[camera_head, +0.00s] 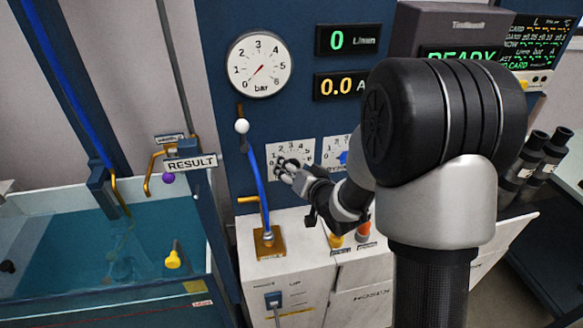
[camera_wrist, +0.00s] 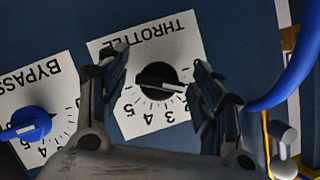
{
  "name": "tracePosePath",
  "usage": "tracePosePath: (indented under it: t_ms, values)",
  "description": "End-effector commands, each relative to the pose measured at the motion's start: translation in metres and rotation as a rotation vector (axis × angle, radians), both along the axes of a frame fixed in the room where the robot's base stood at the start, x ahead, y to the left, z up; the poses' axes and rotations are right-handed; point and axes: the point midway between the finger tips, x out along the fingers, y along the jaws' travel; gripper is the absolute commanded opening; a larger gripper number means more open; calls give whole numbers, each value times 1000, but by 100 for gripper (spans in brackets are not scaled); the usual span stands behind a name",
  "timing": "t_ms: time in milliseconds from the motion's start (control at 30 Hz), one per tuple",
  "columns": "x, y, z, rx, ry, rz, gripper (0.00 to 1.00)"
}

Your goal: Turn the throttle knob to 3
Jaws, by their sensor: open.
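The throttle knob (camera_wrist: 157,76) is a black round knob on a white card marked THROTTLE (camera_wrist: 176,45), seen upside down in the wrist view. A pale pointer line shows on the knob, but I cannot tell exactly which number it points at. My gripper (camera_wrist: 161,58) is open, with one finger on each side of the knob and visible gaps between. In the head view the throttle card (camera_head: 283,147) is on the blue panel, and my gripper (camera_head: 285,168) is in front of its lower part, hiding the knob there.
A blue bypass knob (camera_wrist: 31,122) sits beside the throttle card. A blue hose (camera_head: 257,180) runs up just left of my gripper. The pressure gauge (camera_head: 259,65) reads near zero, and the flow display (camera_head: 349,40) shows 0. A water tank (camera_head: 40,245) is at left.

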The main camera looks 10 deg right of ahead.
Motion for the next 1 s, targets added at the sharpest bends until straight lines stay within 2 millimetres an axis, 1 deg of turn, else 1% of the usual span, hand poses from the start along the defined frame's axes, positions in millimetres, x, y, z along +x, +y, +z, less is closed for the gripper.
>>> tracePosePath:
  t_ms: [133, 800, 1000]
  values:
    - [0, 0, 0, 0, 0, 0, 59]
    - [0, 0, 0, 0, 0, 0, 15]
    - [0, 0, 0, 14, 1, -1, 15]
